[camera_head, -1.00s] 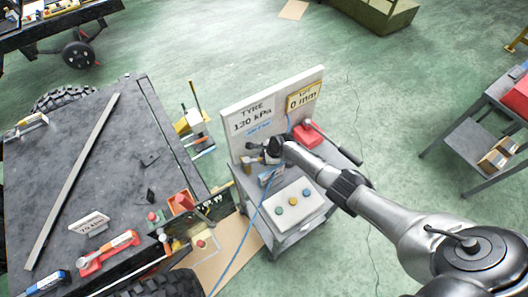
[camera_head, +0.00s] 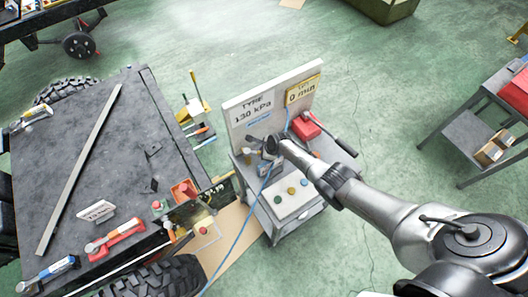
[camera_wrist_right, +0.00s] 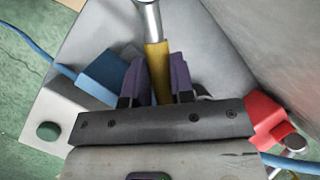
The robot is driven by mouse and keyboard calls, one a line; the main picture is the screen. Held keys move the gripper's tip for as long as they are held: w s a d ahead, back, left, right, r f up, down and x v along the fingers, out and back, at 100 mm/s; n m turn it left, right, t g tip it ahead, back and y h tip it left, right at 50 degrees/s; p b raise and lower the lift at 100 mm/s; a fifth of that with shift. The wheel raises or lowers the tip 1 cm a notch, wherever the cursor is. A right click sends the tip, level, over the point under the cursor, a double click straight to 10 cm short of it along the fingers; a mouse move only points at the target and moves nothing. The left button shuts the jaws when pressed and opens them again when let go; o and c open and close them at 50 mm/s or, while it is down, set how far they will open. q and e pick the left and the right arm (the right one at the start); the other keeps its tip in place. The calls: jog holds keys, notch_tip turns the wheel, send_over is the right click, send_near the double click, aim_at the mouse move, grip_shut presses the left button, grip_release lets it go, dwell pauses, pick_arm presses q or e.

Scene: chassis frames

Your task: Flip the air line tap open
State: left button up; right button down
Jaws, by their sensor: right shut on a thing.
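The air line tap shows in the right wrist view as a lever with a yellow sleeve (camera_wrist_right: 155,62) and a silver metal end (camera_wrist_right: 148,18). My right gripper (camera_wrist_right: 161,75) has its two purple fingers on either side of the yellow sleeve, shut on it. In the head view my right gripper (camera_head: 271,150) is over the small grey cart (camera_head: 262,205), just in front of its sign panel, and it hides most of the tap. A blue block (camera_wrist_right: 105,75) with a blue hose (camera_wrist_right: 40,52) sits beside the lever. My left gripper is not in view.
The sign panel (camera_head: 238,130) stands behind the tap. A red box (camera_head: 306,126) with a black-gripped lever is to the right. The blue hose hangs down the cart's front.

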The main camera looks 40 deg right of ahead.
jog(key=c, duration=1.1)
grip_release()
jog(key=shift+o, duration=0.7)
